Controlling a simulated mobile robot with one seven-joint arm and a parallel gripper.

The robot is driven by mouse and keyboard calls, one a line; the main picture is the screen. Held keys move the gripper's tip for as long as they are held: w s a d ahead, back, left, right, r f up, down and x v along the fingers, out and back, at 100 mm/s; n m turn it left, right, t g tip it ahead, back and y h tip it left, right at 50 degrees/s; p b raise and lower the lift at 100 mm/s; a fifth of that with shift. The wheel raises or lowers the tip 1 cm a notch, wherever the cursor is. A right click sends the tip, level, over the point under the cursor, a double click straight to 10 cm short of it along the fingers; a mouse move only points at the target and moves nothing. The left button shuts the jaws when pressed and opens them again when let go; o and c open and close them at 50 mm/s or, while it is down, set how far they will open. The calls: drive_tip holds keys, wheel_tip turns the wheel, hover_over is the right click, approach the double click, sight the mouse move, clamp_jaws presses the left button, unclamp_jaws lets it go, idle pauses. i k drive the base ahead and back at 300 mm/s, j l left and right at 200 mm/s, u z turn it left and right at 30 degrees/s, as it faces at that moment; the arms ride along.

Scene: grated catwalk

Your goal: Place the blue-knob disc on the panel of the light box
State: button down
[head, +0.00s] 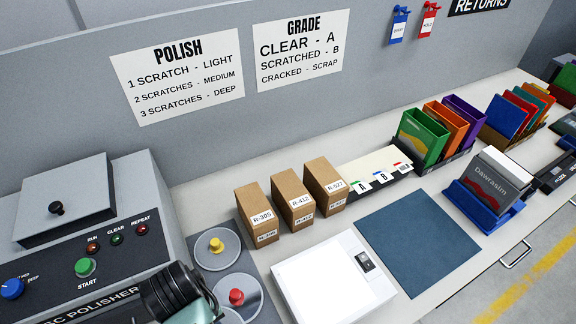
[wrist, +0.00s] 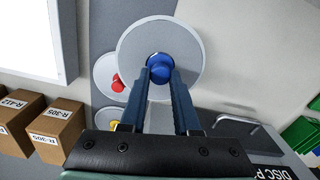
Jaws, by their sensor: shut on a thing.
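The blue-knob disc (wrist: 140,38) is a round grey plate with a blue knob at its centre, seen in the wrist view. My gripper (wrist: 161,72) is shut on the blue knob. The disc overlaps part of the red-knob disc (wrist: 106,72) in this view; its height above the surface is hard to tell. The light box (head: 307,283) is a white box with a bright, bare panel and a small dark switch at its right edge. Its corner also shows at upper left in the wrist view (wrist: 30,40). The head view does not clearly show the held disc.
The yellow-knob disc (head: 205,258) and red-knob disc (head: 252,284) lie on a grey mat left of the light box. Cardboard boxes (head: 291,199) stand behind it. A blue mat (head: 420,240) lies to its right. The disc polisher (head: 130,210) stands at the left.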

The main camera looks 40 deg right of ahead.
sight(326, 284)
drive_tip(key=i+j+z, duration=0.1)
drive_tip(key=z, duration=1.3)
drive_tip(key=i+j+z, duration=0.1)
drive_tip(key=j, duration=0.25)
drive_tip(key=i+j+z, duration=0.1)
drive_tip(key=i+j, duration=0.2)
drive_tip(key=j, duration=0.1)
